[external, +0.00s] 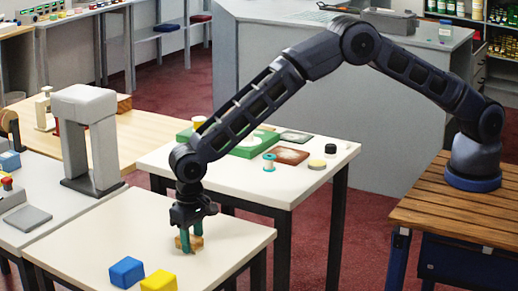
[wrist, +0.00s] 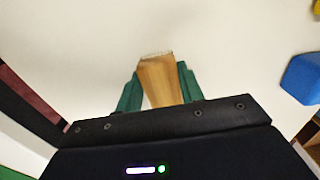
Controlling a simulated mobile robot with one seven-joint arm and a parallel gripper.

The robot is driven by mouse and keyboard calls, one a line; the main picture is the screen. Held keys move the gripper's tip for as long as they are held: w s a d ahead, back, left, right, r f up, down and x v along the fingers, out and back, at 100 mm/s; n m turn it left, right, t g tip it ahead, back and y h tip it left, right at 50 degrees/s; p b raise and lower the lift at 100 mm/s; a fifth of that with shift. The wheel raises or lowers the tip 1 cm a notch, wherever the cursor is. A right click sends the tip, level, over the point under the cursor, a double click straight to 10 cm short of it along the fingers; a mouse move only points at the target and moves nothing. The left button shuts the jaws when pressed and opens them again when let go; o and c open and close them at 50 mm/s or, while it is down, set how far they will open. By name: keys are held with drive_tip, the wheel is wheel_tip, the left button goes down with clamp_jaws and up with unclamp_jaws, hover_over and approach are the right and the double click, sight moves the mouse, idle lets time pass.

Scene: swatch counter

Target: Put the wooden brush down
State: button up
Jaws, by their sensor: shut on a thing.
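My gripper (external: 191,240) is shut on the wooden brush (external: 181,243), with one green finger on each side of it. The brush is a light brown wooden piece, and it also shows between the green fingers in the wrist view (wrist: 160,80). In the external view it is low over the cream table (external: 110,222), near the table's right part. I cannot tell whether it touches the tabletop. The rest of the brush is hidden by my gripper.
A blue block (external: 126,272) and a yellow block (external: 159,281) stand at the front of the same table. The blue block shows at right in the wrist view (wrist: 303,77). A second white table (external: 330,158) behind carries several small items. The table's left part is clear.

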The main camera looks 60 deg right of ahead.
sight(192, 238)
drive_tip(key=o, duration=1)
drive_tip(key=shift+f, duration=0.1)
wheel_tip(192, 238, up, 12)
drive_tip(key=shift+r, duration=0.15)
